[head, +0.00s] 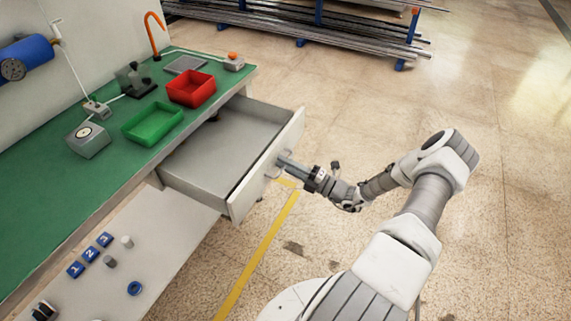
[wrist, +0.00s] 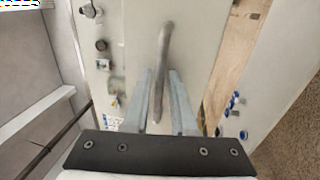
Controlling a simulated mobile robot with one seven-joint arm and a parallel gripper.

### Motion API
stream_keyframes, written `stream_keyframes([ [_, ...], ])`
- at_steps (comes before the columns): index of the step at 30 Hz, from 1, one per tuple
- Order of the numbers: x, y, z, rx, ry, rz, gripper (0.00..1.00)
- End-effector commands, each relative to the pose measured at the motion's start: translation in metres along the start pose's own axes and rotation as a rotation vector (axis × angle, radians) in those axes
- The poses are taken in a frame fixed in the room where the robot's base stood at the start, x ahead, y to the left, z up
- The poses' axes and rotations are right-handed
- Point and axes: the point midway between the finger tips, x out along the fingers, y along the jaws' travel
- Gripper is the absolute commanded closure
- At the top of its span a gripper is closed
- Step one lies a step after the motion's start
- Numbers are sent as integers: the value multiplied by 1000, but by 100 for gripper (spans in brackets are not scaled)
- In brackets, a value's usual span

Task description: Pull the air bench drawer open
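The air bench drawer (head: 228,150) sticks far out from under the green bench top in the head view. Its grey inside looks empty. My gripper (head: 283,163) is at the drawer's white front (head: 268,165), at the handle. In the wrist view the grey bar handle (wrist: 163,60) runs between the two fingers of my gripper (wrist: 159,75). Narrow gaps show between the bar and the fingers, so the gripper looks open around the handle, not clamped on it. The head view is too small to show the contact.
The green bench top (head: 50,207) carries a red bin (head: 191,89), a green bin (head: 152,123) and a gauge box (head: 88,139). A lower white shelf (head: 160,250) holds small parts. Open floor (head: 400,95) lies to the right; a bar rack (head: 310,30) stands behind.

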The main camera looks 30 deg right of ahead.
Motion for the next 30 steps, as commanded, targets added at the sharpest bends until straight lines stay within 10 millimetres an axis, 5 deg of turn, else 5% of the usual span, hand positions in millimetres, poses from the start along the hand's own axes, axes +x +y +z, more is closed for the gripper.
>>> stream_keyframes([
  [7,-26,0,1,-1,-3,-1,75],
  [22,-143,-1,0,0,-3,-1,75],
  [30,-172,0,0,0,-1,0,75],
])
